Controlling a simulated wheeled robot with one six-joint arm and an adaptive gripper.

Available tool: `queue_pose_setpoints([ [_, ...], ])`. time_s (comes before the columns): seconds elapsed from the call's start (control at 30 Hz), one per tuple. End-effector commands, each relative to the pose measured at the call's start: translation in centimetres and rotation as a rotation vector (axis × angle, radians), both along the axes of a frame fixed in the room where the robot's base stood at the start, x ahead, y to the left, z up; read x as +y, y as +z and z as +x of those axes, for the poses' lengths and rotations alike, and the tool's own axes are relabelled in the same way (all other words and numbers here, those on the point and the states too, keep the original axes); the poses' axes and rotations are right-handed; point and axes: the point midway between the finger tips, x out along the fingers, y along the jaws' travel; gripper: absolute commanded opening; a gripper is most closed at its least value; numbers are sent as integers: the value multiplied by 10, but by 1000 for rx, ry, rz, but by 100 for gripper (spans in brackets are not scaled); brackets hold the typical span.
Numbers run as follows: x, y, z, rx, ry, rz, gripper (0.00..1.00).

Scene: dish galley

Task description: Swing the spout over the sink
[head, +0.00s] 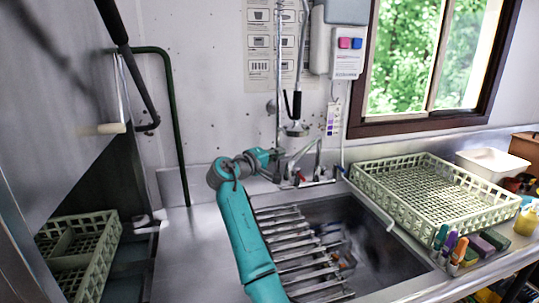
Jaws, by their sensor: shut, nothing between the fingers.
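The pale spout (370,204) runs from the right end of the faucet (312,172) toward the front right, its tip bent down. It lies along the right side of the sink (395,262); I cannot tell whether its tip is over the basin or the rim. My gripper (281,166) is small in view, at the left of the faucet and apart from the spout. It is shut and empty. My arm and a slatted metal rack hide the left part of the sink.
The rack (290,240) covers the sink's left part. A sprayer (296,128) hangs above the faucet. A green crate (435,200) stands on the right counter, with markers (455,250) and sponges in front. Another crate (85,255) is at lower left. The left counter (195,250) is clear.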

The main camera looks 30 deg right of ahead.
Motion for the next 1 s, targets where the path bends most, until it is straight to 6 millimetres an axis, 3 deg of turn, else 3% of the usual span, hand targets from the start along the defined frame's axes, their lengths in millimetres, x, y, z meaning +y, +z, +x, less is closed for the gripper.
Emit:
queue_pose_setpoints([
  [0.3,-12,-5,-23,-2,0,1,0],
  [1.0,-15,-6,-30,-2,66,1,0],
])
